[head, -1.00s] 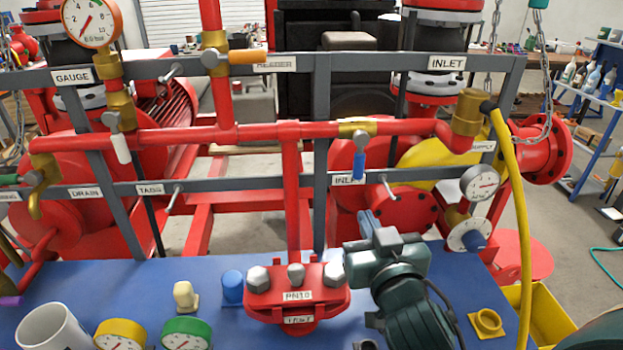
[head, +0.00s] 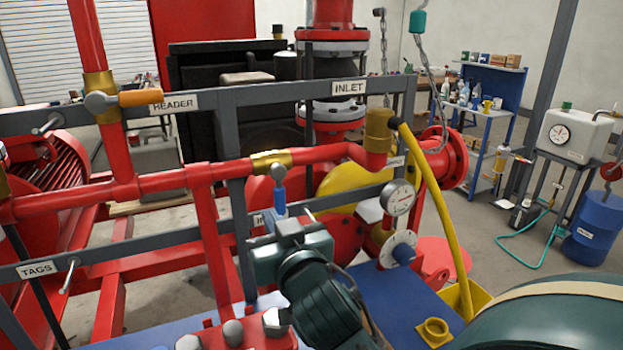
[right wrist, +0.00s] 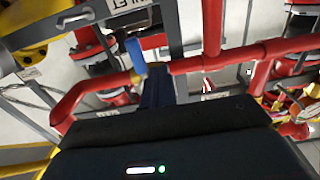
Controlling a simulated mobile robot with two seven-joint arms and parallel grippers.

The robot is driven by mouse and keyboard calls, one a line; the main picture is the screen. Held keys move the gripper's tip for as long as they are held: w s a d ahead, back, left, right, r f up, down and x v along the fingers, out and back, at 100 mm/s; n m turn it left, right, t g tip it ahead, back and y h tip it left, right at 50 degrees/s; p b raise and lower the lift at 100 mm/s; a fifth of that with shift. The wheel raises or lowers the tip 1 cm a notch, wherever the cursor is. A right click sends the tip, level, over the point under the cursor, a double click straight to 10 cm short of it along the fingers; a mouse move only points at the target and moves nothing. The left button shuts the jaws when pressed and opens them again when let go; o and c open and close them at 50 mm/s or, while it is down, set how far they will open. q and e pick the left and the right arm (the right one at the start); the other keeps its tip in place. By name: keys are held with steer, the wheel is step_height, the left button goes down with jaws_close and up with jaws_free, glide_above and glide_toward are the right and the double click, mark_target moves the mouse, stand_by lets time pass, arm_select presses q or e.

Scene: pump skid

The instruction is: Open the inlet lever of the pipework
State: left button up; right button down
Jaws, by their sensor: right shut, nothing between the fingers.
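The inlet lever (head: 280,188) is a blue handle on a brass valve (head: 271,160) in the horizontal red pipe. It hangs down, across the pipe. My right gripper (head: 283,222) is just below the lever's lower end, shut and empty. In the right wrist view the blue lever (right wrist: 136,56) lies just beyond and left of my right gripper's shut fingertips (right wrist: 156,72). I cannot tell whether they touch. My left gripper is not in view.
A pressure gauge (head: 399,198) and a yellow hose (head: 437,195) stand right of the lever. The grey frame (head: 232,160) runs close behind the pipe. A red flange block (head: 250,335) is below. An orange-handled valve (head: 139,98) is at upper left.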

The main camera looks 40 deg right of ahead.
mark_target(279, 206)
steer(key=w+d+b, duration=0.1)
steer(key=w+d, duration=0.1)
steer(key=w+d+f+b, duration=0.1)
steer(key=w+d, duration=0.1)
steer(key=w, duration=0.1)
steer(key=shift+w+d+f, duration=0.15)
steer(key=shift+w+d, duration=0.05)
arm_select(q)
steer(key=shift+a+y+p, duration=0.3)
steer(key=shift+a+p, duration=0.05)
steer(key=shift+p, duration=1.6)
arm_select(e)
steer(key=s+d+r, duration=0.1)
steer(key=d+r, duration=0.1)
steer(key=d, duration=0.4)
steer(key=shift+s+r, duration=0.2)
steer(key=shift+r, duration=0.15)
